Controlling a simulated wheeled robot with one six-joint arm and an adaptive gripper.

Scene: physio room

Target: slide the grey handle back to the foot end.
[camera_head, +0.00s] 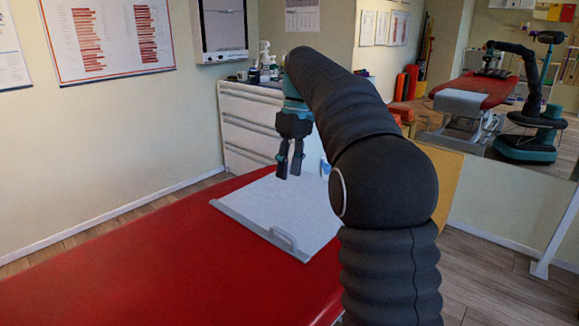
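The grey handle (284,239) is a small raised loop on a grey bar along the near edge of a pale grey sheet or board (300,205). The sheet lies on the red treatment table (150,265), towards its far end. My gripper (289,173) points down above the sheet, apart from the handle and farther back than it. Its two dark fingers stand apart with nothing between them. My arm hides the right part of the sheet and table.
A white drawer unit (250,125) with bottles (265,68) on top stands beyond the table's far end. A mirror (490,190) on the right reflects the table and me. The red surface nearer than the bar is clear.

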